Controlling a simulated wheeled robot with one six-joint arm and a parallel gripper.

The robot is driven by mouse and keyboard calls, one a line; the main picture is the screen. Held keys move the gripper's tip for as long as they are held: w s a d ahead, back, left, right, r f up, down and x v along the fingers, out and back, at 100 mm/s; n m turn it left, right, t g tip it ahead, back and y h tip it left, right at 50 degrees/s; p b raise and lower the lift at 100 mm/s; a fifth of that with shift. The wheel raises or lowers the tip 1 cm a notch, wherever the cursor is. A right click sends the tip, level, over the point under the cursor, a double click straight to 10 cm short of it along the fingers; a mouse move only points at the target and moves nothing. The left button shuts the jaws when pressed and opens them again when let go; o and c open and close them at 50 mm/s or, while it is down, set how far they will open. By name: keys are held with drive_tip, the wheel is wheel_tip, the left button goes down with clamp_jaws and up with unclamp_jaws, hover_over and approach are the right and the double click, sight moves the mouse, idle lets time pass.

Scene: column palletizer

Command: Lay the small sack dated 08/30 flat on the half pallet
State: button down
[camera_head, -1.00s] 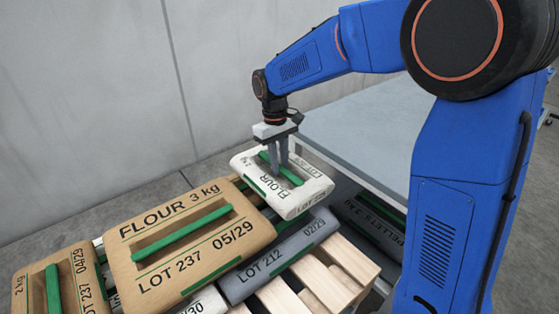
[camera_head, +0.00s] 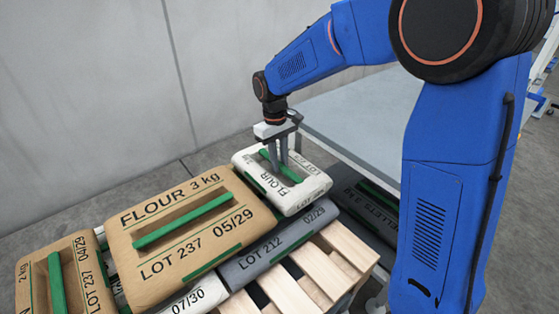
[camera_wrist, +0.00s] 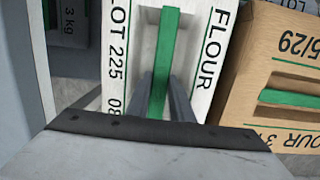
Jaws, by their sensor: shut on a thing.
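My gripper (camera_head: 278,163) is shut on the green handle strip of a white flour sack (camera_head: 306,190). In the wrist view the sack (camera_wrist: 198,75) reads FLOUR and LOT 225, with a date starting 08; the rest of the date is cut off. The sack hangs roughly level, just behind the grey LOT 212 sack in the head view. I cannot tell whether it touches anything below. The wooden pallet (camera_head: 318,268) shows bare slats at the lower right, with sacks over its other parts.
A large brown 3 kg sack, 05/29 (camera_head: 193,228), lies close left of the held sack. The grey sack, 02/29 (camera_head: 272,250), a white sack, 07/30 (camera_head: 190,300), and a brown sack, 04/29 (camera_head: 80,270), lie nearby. A dark pellets sack (camera_head: 365,203) and a grey table (camera_head: 350,120) are behind.

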drive_tip(key=shift+f, duration=0.2)
drive_tip(key=c, duration=1.6)
unclamp_jaws()
drive_tip(key=shift+o, duration=0.2)
wheel_tip(320, 180, up, 13)
drive_tip(key=w, duration=0.1)
drive_tip(key=s+d+r+m+t+y, duration=0.1)
drive_tip(key=s+d+r+m+t, duration=0.25)
drive_tip(key=s+d, duration=1)
drive_tip(key=s+d+f+m+t, duration=0.1)
drive_tip(key=s+d+f, duration=0.2)
drive_tip(key=s, duration=0.5)
drive_tip(key=s+d+f+m+t, duration=0.1)
drive_tip(key=s+d+f+m, duration=0.1)
drive_tip(key=s+d, duration=0.4)
drive_tip(key=s+f, duration=0.1)
drive_tip(key=s, duration=0.2)
drive_tip(key=shift+d, duration=0.2)
drive_tip(key=shift+r+t, duration=0.1)
drive_tip(key=shift+t, duration=0.15)
